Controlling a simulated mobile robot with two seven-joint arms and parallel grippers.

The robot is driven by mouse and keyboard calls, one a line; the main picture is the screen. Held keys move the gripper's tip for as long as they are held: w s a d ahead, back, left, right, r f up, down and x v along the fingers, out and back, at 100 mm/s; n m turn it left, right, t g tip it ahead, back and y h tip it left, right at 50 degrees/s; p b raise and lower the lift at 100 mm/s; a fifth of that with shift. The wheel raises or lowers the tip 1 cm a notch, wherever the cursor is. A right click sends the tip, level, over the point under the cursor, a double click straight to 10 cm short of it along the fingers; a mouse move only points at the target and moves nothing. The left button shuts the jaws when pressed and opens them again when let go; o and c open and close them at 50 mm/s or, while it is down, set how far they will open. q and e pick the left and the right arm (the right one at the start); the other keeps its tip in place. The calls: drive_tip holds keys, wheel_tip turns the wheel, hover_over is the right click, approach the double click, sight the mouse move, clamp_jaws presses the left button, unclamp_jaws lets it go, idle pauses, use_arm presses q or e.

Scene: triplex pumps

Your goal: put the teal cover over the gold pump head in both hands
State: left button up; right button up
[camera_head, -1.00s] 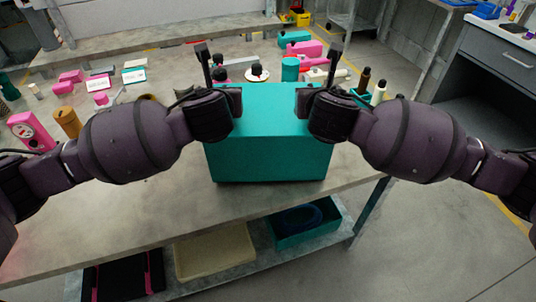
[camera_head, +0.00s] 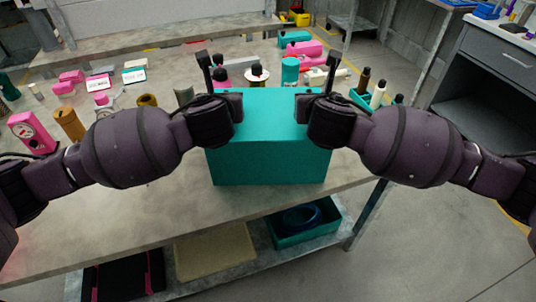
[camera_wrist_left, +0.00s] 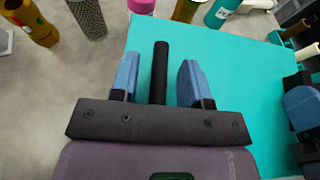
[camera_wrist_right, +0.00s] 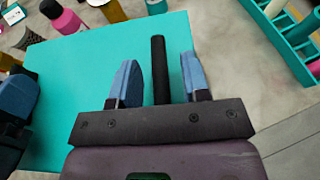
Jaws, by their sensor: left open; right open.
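The teal cover (camera_head: 268,160) is a large box shape, upright at the table's front edge, between my two grippers. Its flat top (camera_wrist_left: 220,50) fills much of the left wrist view and also shows in the right wrist view (camera_wrist_right: 90,80). My left gripper (camera_wrist_left: 158,75) is open at the cover's left side, with a black bar between its blue fingers. My right gripper (camera_wrist_right: 160,75) is open at the right side, also with a black bar between its fingers. I cannot tell whether the fingers touch the bars. No gold pump head can be made out; the cover's inside is hidden.
Gold cylinders (camera_head: 68,123), a pink pump part (camera_head: 32,132) and labels stand on the table's left. A teal cylinder (camera_head: 290,70) and pink parts are behind the cover. A teal tray of bottles (camera_head: 362,98) is at right. A lower shelf holds a teal bin (camera_head: 330,232).

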use_arm(q)
drive_tip(key=v, duration=1.2)
use_arm(e)
drive_tip(key=v, duration=1.2)
